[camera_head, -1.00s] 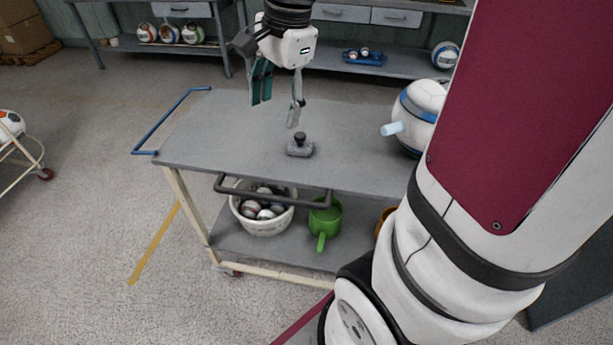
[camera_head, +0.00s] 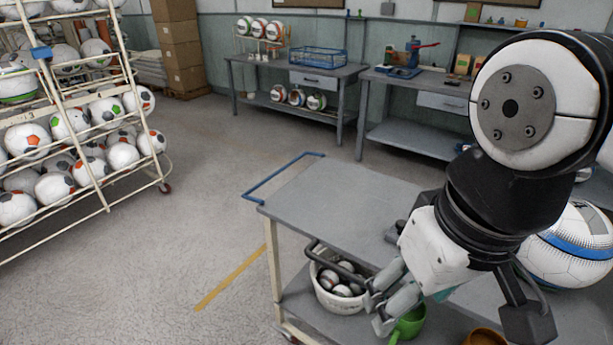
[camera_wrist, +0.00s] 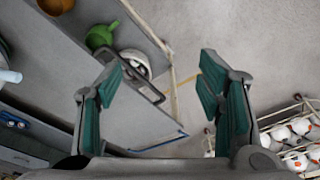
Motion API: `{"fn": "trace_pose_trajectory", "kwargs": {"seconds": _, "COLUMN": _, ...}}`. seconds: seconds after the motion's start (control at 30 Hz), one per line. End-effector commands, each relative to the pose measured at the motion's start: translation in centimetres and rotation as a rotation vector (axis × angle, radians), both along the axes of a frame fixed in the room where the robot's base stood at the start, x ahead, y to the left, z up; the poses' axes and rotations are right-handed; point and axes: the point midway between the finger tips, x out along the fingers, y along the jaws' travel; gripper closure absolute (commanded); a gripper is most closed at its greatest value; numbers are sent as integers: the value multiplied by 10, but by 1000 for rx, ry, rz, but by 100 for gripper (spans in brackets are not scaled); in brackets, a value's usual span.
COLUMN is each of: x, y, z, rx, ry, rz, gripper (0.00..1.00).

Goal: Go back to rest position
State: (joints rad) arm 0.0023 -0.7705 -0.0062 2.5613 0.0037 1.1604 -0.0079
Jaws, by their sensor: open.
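My gripper (camera_head: 388,300) hangs in front of the grey cart (camera_head: 320,205) at the lower right of the head view. In the wrist view my gripper (camera_wrist: 165,95) is open, its teal finger pads wide apart with nothing between them. The small grey part with a dark knob (camera_head: 396,231) on the cart top is mostly hidden by my arm. A white and blue ball (camera_head: 570,245) is at the right, behind my arm.
On the cart's lower shelf are a white basket of balls (camera_head: 340,302), a green pot (camera_head: 410,322) and an orange bowl (camera_head: 484,337). A rack of footballs (camera_head: 70,130) stands left, workbenches (camera_head: 300,70) at the back. The floor (camera_head: 200,200) between is clear.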

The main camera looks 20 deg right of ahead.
Motion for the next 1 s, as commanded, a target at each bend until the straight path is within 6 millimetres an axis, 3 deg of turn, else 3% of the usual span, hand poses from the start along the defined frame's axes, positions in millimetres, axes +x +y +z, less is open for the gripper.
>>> {"fn": "trace_pose_trajectory", "kwargs": {"seconds": 0.17, "x": -1, "y": -1, "z": 19, "rx": -1, "ry": -23, "rz": -2, "gripper": 39}}
{"fn": "trace_pose_trajectory", "kwargs": {"seconds": 0.4, "x": -2, "y": -2, "z": 76, "rx": -8, "ry": -113, "rz": -2, "gripper": 39}}
{"fn": "trace_pose_trajectory", "kwargs": {"seconds": 0.53, "x": -2, "y": -3, "z": 96, "rx": -11, "ry": -152, "rz": -2, "gripper": 39}}
{"fn": "trace_pose_trajectory", "kwargs": {"seconds": 1.0, "x": 0, "y": -3, "z": 105, "rx": -13, "ry": -173, "rz": -2, "gripper": 39}}
